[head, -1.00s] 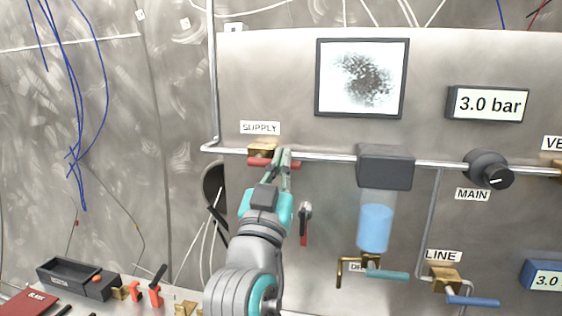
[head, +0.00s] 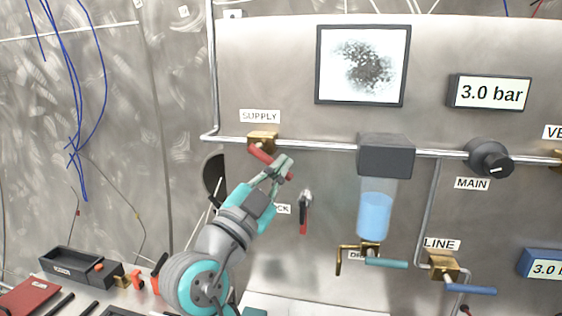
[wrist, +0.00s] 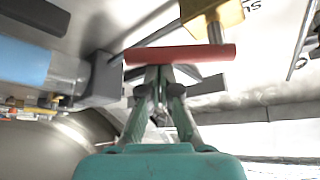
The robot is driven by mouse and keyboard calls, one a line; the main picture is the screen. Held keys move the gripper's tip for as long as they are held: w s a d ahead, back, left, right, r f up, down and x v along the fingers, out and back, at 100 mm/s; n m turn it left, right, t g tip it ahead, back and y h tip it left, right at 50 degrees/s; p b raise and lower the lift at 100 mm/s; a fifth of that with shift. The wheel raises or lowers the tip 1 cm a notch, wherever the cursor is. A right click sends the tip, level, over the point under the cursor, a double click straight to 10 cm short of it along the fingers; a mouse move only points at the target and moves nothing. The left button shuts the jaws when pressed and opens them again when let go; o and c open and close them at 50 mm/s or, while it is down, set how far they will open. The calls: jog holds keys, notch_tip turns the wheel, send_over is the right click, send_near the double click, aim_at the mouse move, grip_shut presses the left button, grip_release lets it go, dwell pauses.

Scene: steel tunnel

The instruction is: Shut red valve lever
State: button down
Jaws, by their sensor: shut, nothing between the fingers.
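The red valve lever (head: 260,154) sits on the brass SUPPLY valve (head: 263,136) on the pipe. It slants down to the right, roughly halfway between along the pipe and straight down. In the wrist view the red lever (wrist: 180,54) crosses just beyond my fingertips, with the brass valve body (wrist: 222,12) behind it. My gripper (head: 281,167) is shut with nothing between the fingers. Its tips are at the lever's free end and seem to touch it; they hide part of the lever. The gripper also shows in the wrist view (wrist: 164,82).
A smaller red-handled lock (head: 304,212) hangs right of my gripper. A filter bowl with blue liquid (head: 375,218), a MAIN knob (head: 489,158) and a 3.0 bar display (head: 488,93) are further right. A black tray (head: 75,264) and loose parts lie at lower left.

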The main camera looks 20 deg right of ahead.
jog(key=a+f+m+g, duration=0.1)
jog(key=m, duration=0.2)
jog(key=w+a+f+m+g+y, duration=0.1)
jog(key=m+g, duration=0.1)
jog(key=m, duration=0.2)
jog(key=w+a+f+m+g, duration=0.1)
jog(key=m+g, duration=0.1)
jog(key=m, duration=0.2)
jog(key=shift+w+a+f+y, duration=0.1)
jog(key=shift+a+y, duration=0.05)
jog(key=shift+y, duration=0.25)
jog(key=shift+a, duration=0.1)
dwell(0.3)
